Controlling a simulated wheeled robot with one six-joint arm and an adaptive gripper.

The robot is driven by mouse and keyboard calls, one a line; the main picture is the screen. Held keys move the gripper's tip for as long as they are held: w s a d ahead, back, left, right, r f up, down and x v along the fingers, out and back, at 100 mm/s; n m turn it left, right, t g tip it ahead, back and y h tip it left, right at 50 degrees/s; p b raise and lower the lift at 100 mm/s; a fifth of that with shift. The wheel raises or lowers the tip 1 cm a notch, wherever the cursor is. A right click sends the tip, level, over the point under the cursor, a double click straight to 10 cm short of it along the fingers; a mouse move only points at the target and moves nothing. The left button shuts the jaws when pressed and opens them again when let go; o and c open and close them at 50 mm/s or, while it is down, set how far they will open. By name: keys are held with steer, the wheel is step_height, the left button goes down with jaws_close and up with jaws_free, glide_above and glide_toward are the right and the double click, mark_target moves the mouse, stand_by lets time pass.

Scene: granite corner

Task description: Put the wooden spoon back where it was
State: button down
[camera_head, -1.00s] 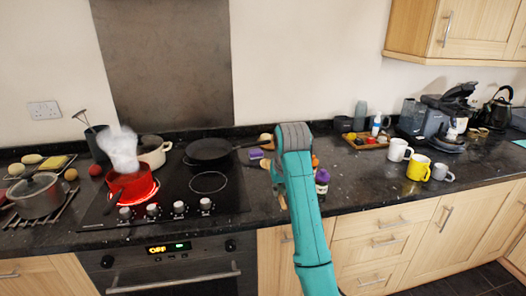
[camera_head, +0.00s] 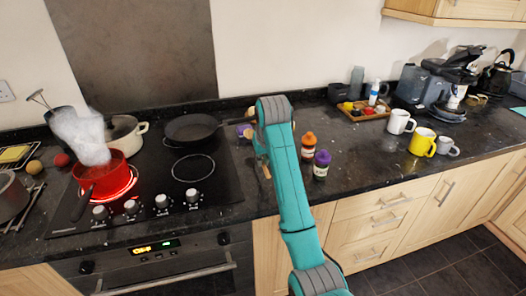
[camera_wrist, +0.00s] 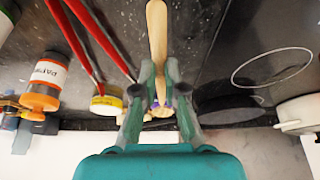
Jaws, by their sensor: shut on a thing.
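The wooden spoon (camera_wrist: 157,32) is held in my gripper (camera_wrist: 159,76), whose fingers are shut on it in the wrist view. Its pale wooden length sticks out past the fingertips over the dark worktop; the part behind the fingers is hidden. In the head view, my arm covers most of the gripper and spoon, and only a small wooden bit (camera_head: 265,168) shows at the arm's left edge, just right of the hob.
A red pot (camera_head: 104,180) steams on a glowing ring, with a black pan (camera_head: 192,128) behind. Orange-capped (camera_head: 308,146) and purple-capped (camera_head: 321,165) jars stand right of my arm. Red tongs (camera_wrist: 88,38) lie near the spoon. Mugs (camera_head: 421,142) stand farther right; worktop between is clear.

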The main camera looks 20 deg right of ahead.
steer(key=shift+f, duration=2.7)
steer(key=shift+c, duration=1.8)
jaws_free()
steer(key=shift+r, duration=4.5)
